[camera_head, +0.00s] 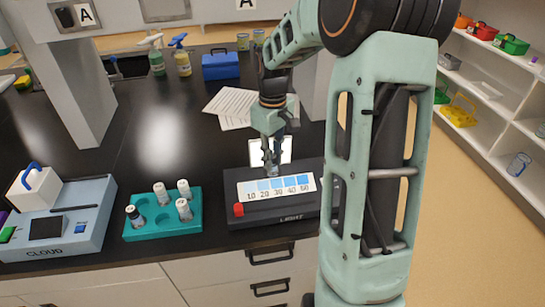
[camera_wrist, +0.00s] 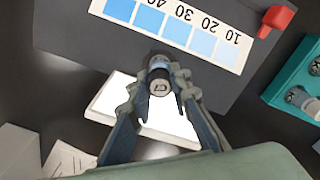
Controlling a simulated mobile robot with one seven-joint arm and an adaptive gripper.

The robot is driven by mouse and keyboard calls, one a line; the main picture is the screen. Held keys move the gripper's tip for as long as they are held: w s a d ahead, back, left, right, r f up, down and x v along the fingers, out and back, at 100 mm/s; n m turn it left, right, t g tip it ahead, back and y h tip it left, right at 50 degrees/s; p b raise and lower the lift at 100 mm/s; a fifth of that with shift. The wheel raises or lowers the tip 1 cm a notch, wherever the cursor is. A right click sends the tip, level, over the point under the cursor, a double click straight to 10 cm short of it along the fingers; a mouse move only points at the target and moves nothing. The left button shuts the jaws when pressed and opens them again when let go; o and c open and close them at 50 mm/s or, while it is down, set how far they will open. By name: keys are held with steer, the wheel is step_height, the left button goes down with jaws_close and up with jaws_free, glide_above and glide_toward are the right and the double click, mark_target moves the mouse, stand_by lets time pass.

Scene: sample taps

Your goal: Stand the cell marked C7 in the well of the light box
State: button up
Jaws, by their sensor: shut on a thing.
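My gripper (camera_head: 272,158) points down at the back of the light box and is shut on a cell. In the wrist view my gripper (camera_wrist: 162,92) has its fingers on both sides of the cell (camera_wrist: 160,78), a small clear vial with a dark end. A mark shows on that end, too small to read surely. The light box (camera_head: 270,221) is dark, with a red button and a blue shade scale. Its lit white panel (camera_head: 256,153) stands behind the scale; the cell is between them. The well is hidden under the cell and fingers, so I cannot tell whether the cell is seated.
A teal rack (camera_head: 150,233) with several white-capped cells stands left of the light box. The grey CLOUD meter (camera_head: 78,243) is further left, with a white blue-handled cover (camera_head: 35,192) on it. Papers (camera_head: 235,105) and a blue case (camera_head: 220,66) lie behind.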

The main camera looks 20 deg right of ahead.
steer(key=o, duration=1)
steer(key=shift+r, duration=0.1)
steer(key=shift+w, duration=0.1)
steer(key=shift+c, duration=0.6)
steer(key=shift+o, duration=1.1)
steer(key=shift+d, duration=0.1)
steer(key=shift+r, duration=0.15)
steer(key=shift+c, duration=0.3)
steer(key=shift+o, duration=0.3)
steer(key=shift+r+p, duration=0.4)
steer(key=shift+r, duration=0.05)
steer(key=o, duration=0.3)
steer(key=shift+w+r+p, duration=0.1)
steer(key=shift+r+p, duration=1.15)
steer(key=shift+r, duration=0.3)
steer(key=shift+o, duration=0.2)
steer(key=shift+r+p, duration=1.2)
steer(key=shift+r, duration=0.2)
